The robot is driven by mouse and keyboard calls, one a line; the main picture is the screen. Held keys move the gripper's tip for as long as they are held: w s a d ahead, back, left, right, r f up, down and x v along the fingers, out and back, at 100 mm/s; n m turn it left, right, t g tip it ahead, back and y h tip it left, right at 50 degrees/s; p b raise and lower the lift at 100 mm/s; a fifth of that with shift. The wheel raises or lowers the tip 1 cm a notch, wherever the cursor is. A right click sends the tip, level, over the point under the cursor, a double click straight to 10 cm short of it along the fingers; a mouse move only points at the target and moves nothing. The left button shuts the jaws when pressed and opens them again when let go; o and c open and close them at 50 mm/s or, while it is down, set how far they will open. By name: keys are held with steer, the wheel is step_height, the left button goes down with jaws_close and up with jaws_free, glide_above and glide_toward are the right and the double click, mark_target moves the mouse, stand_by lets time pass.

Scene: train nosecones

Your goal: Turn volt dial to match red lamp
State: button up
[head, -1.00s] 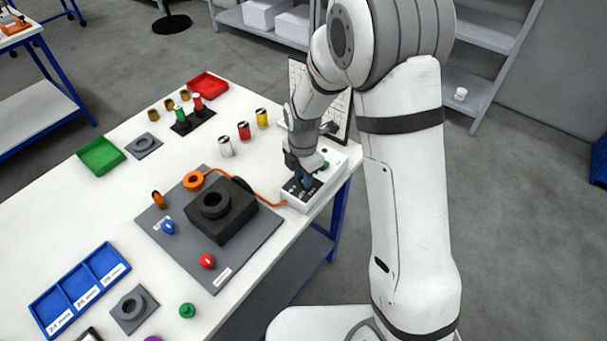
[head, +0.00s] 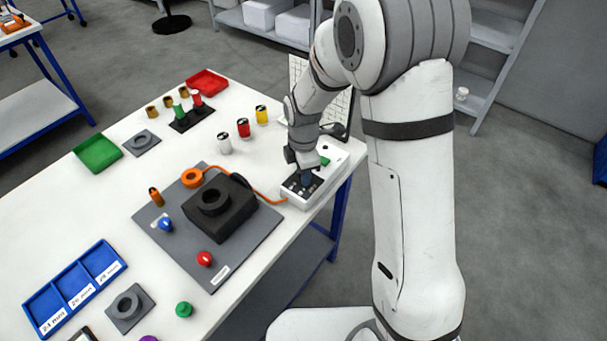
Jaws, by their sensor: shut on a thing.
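The white control box (head: 328,172) stands at the right end of the white table, with a dark panel on its near part. My gripper (head: 306,172) points down at this panel, shut on a small dark blue knob (head: 307,180), which I take as the volt dial. The fingers hide most of the dial, and its markings are too small to read. A green part (head: 324,161) shows on the box behind the gripper. A red dome (head: 204,258) sits on the grey plate; I cannot tell whether it is the red lamp or lit.
An orange cable (head: 266,197) runs from the box to the grey plate (head: 238,256), which bears a black block (head: 222,228). White, red and yellow cylinders (head: 243,128) stand left of my gripper. A gridded board (head: 336,112) stands behind the box.

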steer(key=m+b, duration=0.2)
steer(key=m, duration=0.2)
steer(key=shift+f+m, duration=0.1)
steer(key=shift+m, duration=0.2)
steer(key=shift+m+b, duration=0.6)
steer(key=shift+m, duration=1.2)
steer(key=o, duration=1)
steer(key=shift+r, duration=0.2)
step_height(320, 180, up, 8)
steer(key=shift+f+b, duration=0.2)
steer(key=shift+b, duration=0.2)
